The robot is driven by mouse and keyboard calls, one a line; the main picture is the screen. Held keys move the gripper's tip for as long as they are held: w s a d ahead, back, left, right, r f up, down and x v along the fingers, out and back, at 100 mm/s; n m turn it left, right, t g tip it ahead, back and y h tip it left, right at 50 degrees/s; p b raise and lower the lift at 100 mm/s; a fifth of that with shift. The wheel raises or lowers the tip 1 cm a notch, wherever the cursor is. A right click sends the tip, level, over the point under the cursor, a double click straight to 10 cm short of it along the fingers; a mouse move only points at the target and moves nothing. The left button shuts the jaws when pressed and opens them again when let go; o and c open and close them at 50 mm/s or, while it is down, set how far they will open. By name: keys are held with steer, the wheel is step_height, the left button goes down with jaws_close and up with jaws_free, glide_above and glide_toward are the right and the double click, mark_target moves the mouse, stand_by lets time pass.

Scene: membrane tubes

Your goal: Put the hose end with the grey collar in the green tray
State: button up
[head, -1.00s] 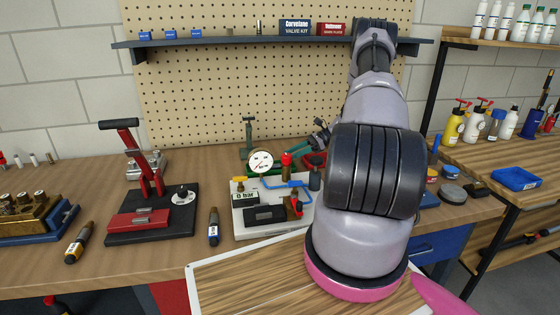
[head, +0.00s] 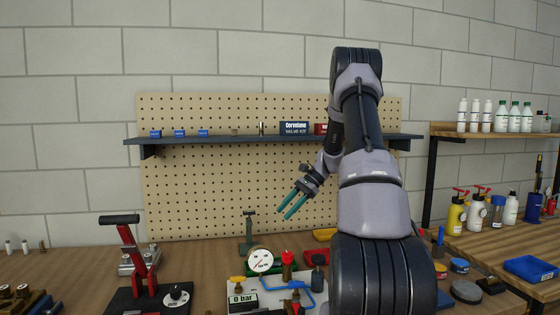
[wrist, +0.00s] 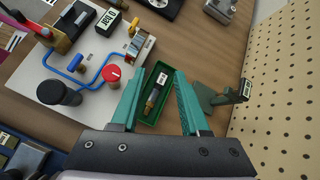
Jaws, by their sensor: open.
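My gripper (head: 283,214) is raised above the back of the bench, its two teal fingers (wrist: 158,74) apart with nothing held between them. The green tray (wrist: 145,117) lies below the fingers in the wrist view; in the head view (head: 289,270) it is partly hidden behind the pressure gauge. A dark hose end (wrist: 154,92) with a pale label and a brass-coloured tip lies inside the tray, apart from the fingers. Its collar is too small and shaded for me to tell the colour.
A white plate with a gauge (head: 260,260), blue piping and valves stands in front of the tray. A green stand (head: 247,230) is beside it. A red lever press (head: 130,255) stands at left. A shelf (head: 270,140) on the pegboard (head: 200,200) is behind my gripper.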

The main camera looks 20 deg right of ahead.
steer(key=s+a+r+n+t+h, duration=0.2)
steer(key=s+a+r+n+h, duration=0.15)
steer(key=s+a+r, duration=0.4)
steer(key=s+a+r+n+t+h, duration=0.1)
steer(key=s+a+r+n+h, duration=0.3)
steer(key=s+r, duration=0.65)
steer(key=s+a+r+n+t, duration=0.3)
steer(key=s+r, duration=0.1)
steer(key=s, duration=0.5)
steer(key=shift+s+t, duration=0.15)
steer(key=shift+t, duration=0.25)
steer(key=shift+r+n, duration=0.1)
steer(key=shift+n, duration=0.15)
